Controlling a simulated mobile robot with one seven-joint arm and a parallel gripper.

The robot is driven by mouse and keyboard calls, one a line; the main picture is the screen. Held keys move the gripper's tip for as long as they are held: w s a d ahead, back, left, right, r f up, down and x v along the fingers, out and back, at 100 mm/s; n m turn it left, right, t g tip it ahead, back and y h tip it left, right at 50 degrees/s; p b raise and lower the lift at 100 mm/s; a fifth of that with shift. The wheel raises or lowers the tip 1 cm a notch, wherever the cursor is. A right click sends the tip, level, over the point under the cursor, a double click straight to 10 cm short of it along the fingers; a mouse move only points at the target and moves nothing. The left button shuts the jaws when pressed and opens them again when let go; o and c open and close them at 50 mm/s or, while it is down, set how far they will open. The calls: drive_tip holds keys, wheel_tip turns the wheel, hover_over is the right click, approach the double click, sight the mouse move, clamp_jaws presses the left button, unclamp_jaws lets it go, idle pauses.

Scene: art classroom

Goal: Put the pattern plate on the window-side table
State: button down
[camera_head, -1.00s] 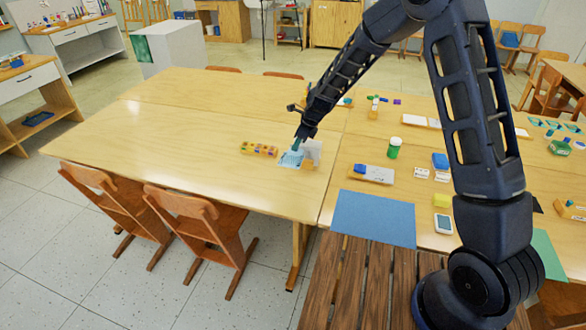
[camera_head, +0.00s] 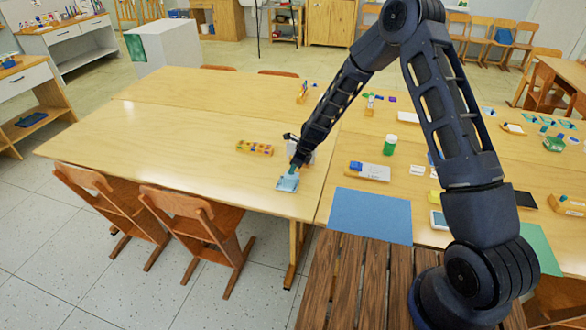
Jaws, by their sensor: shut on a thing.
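The pattern plate looks like a small light-blue plate (camera_head: 288,183) near the right end of the left wooden table (camera_head: 150,140). My gripper (camera_head: 293,170) is shut on the plate from above. The plate is at or just above the table top; I cannot tell whether it touches. My gripper and arm hide part of it. The pictures do not label which table is the window-side one.
A wooden block tray with coloured pieces (camera_head: 254,148) lies left of my gripper. A whitish item partly shows behind my gripper. On the right table are a green jar (camera_head: 390,145), a blue mat (camera_head: 370,216) and several small items. The left table is mostly bare.

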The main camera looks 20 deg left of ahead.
drive_tip(key=shift+f, duration=0.1)
drive_tip(key=c, duration=1.3)
unclamp_jaws()
drive_tip(key=v, duration=1.2)
